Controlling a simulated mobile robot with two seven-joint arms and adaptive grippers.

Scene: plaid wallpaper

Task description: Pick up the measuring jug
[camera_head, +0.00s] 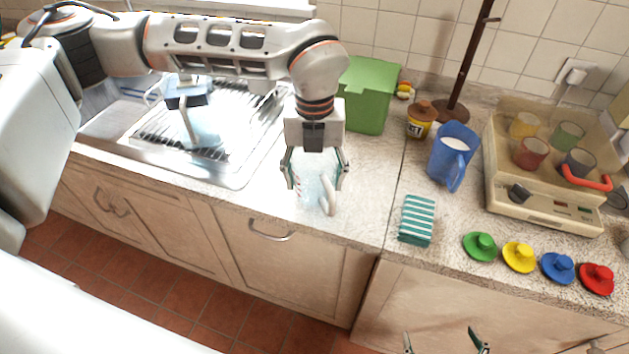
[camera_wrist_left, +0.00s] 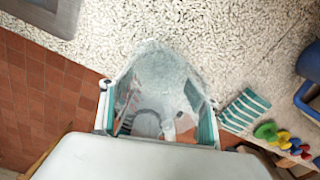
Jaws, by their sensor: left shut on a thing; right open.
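The measuring jug (camera_head: 312,190) is clear, with faint red marks and a pale handle at its right in the head view. It is by the counter's front edge, below my left gripper (camera_head: 316,175). The gripper's fingers are on opposite sides of the jug, shut on it. In the left wrist view the clear jug (camera_wrist_left: 158,75) fills the space between the fingers of the left gripper (camera_wrist_left: 155,115). I cannot tell whether its base touches the counter. My right gripper (camera_head: 443,342) is open and empty at the bottom of the head view, in front of the cabinets.
A green box (camera_head: 368,95) stands behind the jug. A blue jug (camera_head: 452,155) with white contents, a jar (camera_head: 421,120) and a striped sponge (camera_head: 416,220) are to the right. The sink (camera_head: 235,175) is at left.

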